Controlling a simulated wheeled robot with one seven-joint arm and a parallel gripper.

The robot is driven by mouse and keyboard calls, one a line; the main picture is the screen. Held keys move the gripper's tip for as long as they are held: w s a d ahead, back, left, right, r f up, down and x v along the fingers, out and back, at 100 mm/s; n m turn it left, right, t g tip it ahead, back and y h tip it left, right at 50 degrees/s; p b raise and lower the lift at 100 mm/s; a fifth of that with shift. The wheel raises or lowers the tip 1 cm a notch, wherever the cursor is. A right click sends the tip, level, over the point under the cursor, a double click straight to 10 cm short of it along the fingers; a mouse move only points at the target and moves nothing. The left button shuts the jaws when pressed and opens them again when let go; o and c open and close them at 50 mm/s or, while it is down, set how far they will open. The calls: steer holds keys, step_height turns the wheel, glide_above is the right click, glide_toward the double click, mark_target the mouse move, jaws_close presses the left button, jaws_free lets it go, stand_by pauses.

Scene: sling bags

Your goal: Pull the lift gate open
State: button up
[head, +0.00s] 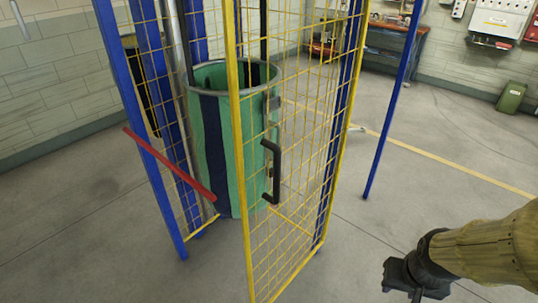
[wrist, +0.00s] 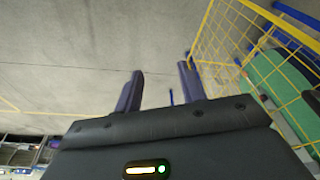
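The lift gate (head: 300,130) is a yellow-framed wire mesh panel in the middle of the head view. Its black handle (head: 272,172) is near the gate's left edge. A gap shows between that edge and the blue post (head: 145,150) on the left, so the gate looks ajar. My gripper (head: 404,283) is at the lower right, well apart from the gate and handle. In the wrist view the gripper (wrist: 160,90) has its two fingers spread with nothing held between them. Yellow mesh (wrist: 232,38) shows right of the fingers; the handle is not visible there.
A green barrel (head: 215,150) with a dark stripe stands behind the gate. A red bar (head: 168,162) slants across the left posts. A separate blue post (head: 390,100) stands to the right of the gate. The grey floor (head: 350,255) between gate and gripper is clear.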

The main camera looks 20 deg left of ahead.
steer(key=w+a+n+t+y+b, duration=0.3)
steer(key=w+a+t+b, duration=0.45)
steer(key=a, duration=0.35)
steer(key=s+a+r+n+t+y+b, duration=0.1)
steer(key=a+r+n+t+y+b, duration=0.2)
steer(key=a, duration=1)
step_height(320, 180, up, 6)
steer(key=t+y+b, duration=0.2)
steer(key=y+b, duration=0.2)
steer(key=shift+s+a+r+n, duration=0.15)
steer(key=shift+s+r+n, duration=0.1)
steer(key=shift+n, duration=0.15)
